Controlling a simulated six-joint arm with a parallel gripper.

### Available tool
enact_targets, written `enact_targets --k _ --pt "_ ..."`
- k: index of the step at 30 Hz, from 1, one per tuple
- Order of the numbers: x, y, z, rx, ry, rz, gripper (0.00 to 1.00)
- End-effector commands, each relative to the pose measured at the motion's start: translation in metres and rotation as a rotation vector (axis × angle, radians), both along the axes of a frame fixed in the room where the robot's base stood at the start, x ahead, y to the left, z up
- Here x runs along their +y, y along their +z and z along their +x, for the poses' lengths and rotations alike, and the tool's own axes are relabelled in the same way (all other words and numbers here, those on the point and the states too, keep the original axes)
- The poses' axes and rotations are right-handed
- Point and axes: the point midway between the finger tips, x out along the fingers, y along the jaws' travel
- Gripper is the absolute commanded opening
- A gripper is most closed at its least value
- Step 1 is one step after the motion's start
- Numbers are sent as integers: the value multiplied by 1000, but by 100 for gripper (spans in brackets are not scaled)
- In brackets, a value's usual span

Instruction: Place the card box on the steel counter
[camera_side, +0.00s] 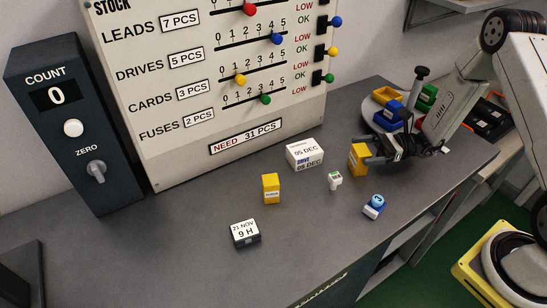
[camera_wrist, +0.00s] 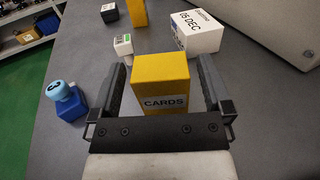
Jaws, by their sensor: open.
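The card box (camera_side: 358,158), yellow with a CARDS label, appears to stand upright on the grey steel counter (camera_side: 190,250), to the right of the white date box. In the wrist view the card box (camera_wrist: 160,85) is between the two dark fingers of my gripper (camera_wrist: 162,75), one finger along each side. In the side view my gripper (camera_side: 374,156) reaches in from the right at the box. The jaws are open, with narrow gaps beside the box. The far side of the box is hidden in the wrist view.
Nearby stand a white date box (camera_side: 305,155), a small white item (camera_side: 335,181), a blue-topped piece (camera_side: 374,206), another yellow box (camera_side: 271,188) and a dark date block (camera_side: 245,234). A round tray (camera_side: 370,110) with coloured bins is behind my gripper. The front-left counter is clear.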

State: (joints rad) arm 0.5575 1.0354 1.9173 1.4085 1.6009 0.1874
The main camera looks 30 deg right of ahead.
Motion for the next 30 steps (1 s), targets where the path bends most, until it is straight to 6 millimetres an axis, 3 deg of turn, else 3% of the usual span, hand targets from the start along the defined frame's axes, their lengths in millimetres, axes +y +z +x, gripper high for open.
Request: enact_targets --k 21,30 --pt "-90 0 -37 -1 -4 0 100" --pt "-107 0 -44 1 -1 0 100"
